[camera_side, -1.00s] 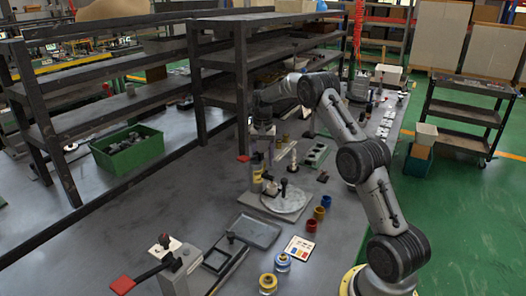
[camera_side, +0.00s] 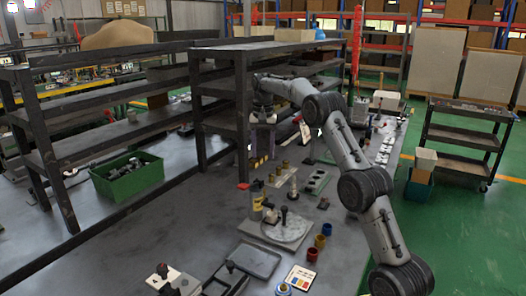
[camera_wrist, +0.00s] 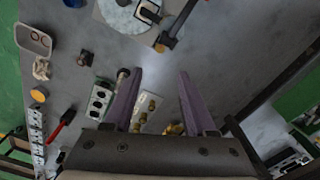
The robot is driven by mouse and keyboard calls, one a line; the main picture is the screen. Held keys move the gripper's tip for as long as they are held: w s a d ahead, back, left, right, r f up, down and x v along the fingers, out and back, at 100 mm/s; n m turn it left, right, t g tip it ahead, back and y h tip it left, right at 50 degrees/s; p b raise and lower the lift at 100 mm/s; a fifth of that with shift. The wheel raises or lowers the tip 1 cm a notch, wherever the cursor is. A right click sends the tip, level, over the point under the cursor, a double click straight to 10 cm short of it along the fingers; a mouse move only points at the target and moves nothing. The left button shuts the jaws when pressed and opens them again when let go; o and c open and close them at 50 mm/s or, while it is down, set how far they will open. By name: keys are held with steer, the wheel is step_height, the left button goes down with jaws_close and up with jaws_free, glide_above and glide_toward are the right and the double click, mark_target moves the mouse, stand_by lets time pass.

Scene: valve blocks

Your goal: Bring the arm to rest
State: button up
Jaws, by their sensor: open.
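My gripper (camera_side: 262,138) hangs in front of the dark shelf, above the back part of the grey bench. In the wrist view my gripper (camera_wrist: 158,75) shows two purple fingers spread wide apart, with nothing held between them. A pale plate with brass fittings (camera_wrist: 150,108) shows below and between the fingers. The same plate (camera_side: 279,178) lies on the bench in the side view. The height of the fingers above it is hard to judge.
A dark shelf (camera_side: 243,100) stands close behind my gripper. A green crate (camera_side: 128,177) is at left. A block with holes (camera_side: 317,182) lies right of the fittings.

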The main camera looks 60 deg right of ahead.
stand_by(0.3)
steer(key=s+a+r+n+t, duration=0.1)
steer(key=s+a+r+n, duration=0.15)
steer(key=a+r, duration=0.55)
steer(key=s+a+r+n+t, duration=0.1)
steer(key=s+a+r+t, duration=0.15)
steer(key=a+r, duration=0.65)
steer(key=s+a+n, duration=0.3)
steer(key=s+a, duration=0.6)
steer(key=s, duration=0.3)
steer(key=s+a+f+n+t, duration=0.1)
steer(key=s+a+f+n, duration=0.1)
steer(key=s+f, duration=0.5)
steer(key=s+a+f+n+t, duration=0.1)
steer(key=s+a+f+n, duration=0.1)
steer(key=s+f+n, duration=0.3)
steer(key=shift+s+a+f, duration=0.3)
steer(key=shift+s+f, duration=0.65)
